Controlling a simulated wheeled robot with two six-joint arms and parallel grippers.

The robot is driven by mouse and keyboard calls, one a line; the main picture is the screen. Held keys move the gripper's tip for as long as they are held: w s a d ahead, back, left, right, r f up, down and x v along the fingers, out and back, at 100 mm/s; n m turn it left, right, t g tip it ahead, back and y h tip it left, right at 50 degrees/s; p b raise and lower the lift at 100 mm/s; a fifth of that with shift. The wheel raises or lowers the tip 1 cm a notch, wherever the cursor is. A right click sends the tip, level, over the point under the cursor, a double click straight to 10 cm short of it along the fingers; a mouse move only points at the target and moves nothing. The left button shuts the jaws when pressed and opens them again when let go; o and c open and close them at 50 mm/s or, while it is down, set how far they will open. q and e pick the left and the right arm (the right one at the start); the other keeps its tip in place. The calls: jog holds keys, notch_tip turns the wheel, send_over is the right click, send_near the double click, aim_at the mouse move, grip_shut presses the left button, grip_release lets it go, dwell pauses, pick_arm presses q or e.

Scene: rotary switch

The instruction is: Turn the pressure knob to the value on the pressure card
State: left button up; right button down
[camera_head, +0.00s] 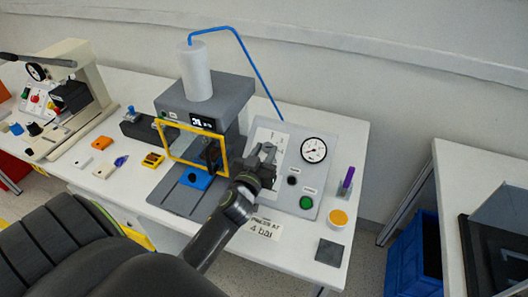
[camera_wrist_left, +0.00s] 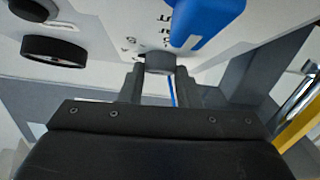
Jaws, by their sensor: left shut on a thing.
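The pressure card (camera_head: 262,228) lies on the table's front edge and reads "PRESS AT 4 bar". The pressure knob (camera_wrist_left: 160,62) is a grey round piece on the light panel (camera_head: 322,184), with printed marks beside it in the left wrist view. My left gripper (camera_head: 265,160) reaches over the panel's left part and hides the knob in the head view. In the left wrist view its two fingers (camera_wrist_left: 160,82) are shut on the knob, one on each side. The knob's pointer and exact setting cannot be read. My right gripper is not in view.
A round gauge (camera_head: 314,150) sits upper right on the panel; its reading is too small to tell. A green button (camera_head: 306,203) sits below. A blue part (camera_wrist_left: 207,22) is close above the fingers. The press (camera_head: 205,100) stands left of the panel.

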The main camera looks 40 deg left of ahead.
pick_arm(q)
jog(key=shift+a+r+m+h+p, duration=0.1)
jog(key=shift+r+m+h+p, duration=0.05)
jog(key=shift+m+h+p, duration=0.55)
jog(key=shift+a+r+m+h+p, duration=0.15)
jog(key=shift+m+h+p, duration=0.25)
jog(key=shift+m+p, duration=0.45)
jog(key=shift+c, duration=0.4)
jog(key=shift+f+m+h+p, duration=0.2)
jog(key=shift+m+h+p, duration=0.35)
jog(key=shift+p, duration=0.25)
jog(key=o, duration=1)
jog(key=shift+c, duration=0.2)
jog(key=shift+s+f, duration=0.1)
